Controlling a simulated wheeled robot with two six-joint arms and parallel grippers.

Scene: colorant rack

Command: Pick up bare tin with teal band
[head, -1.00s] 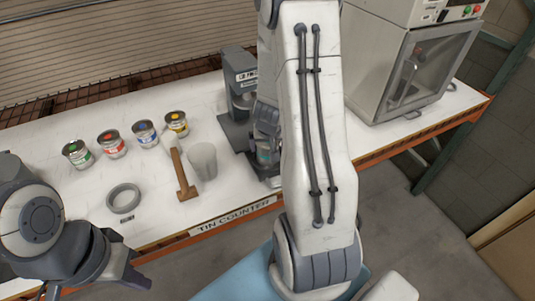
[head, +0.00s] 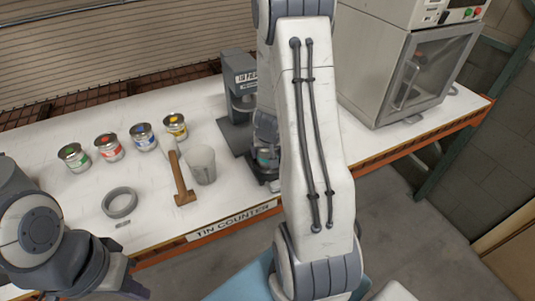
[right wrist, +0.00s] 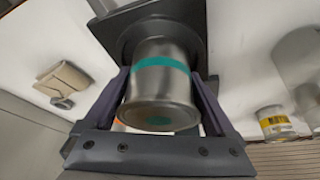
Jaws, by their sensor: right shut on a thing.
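The bare metal tin with a teal band (right wrist: 160,75) is between the fingers of my right gripper (right wrist: 163,100) in the right wrist view. The gripper is shut on its sides. The tin's end faces the camera, and its other end is at the dark square base of the press (right wrist: 125,30); I cannot tell whether they touch. In the head view the tin (head: 264,156) is a small teal and metal patch by the press (head: 240,100), mostly hidden by my right arm. My left gripper (head: 125,288) is low at the left, away from the tin; its opening is unclear.
Several labelled tins (head: 143,137) stand on the white counter (head: 60,215). A large machine with a glass door (head: 425,70) stands right.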

